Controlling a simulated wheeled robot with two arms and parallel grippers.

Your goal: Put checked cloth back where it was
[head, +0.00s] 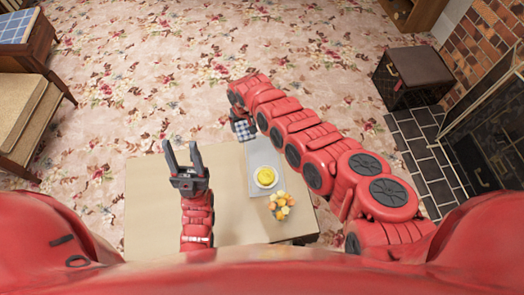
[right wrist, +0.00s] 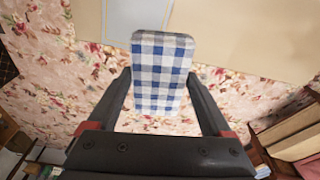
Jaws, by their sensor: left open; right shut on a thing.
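The blue-and-white checked cloth (head: 243,129) is a folded pad in my right gripper (head: 240,117). The right wrist view shows the cloth (right wrist: 160,60) between the two fingers of my right gripper (right wrist: 160,80). In the head view it is at the far end of the grey runner (head: 263,152) on the low table (head: 150,215), near the table's far edge. I cannot tell its height above the table. My left gripper (head: 183,158) is open and empty, fingers pointing away, over the table's left half.
A bowl with yellow contents (head: 265,177) stands on the runner, with a yellow-orange flower bunch (head: 281,206) nearby. At far left is a wooden side table with a blue top (head: 15,25) above a cushioned seat (head: 20,105). A dark box (head: 412,75) stands by the brick fireplace (head: 495,30).

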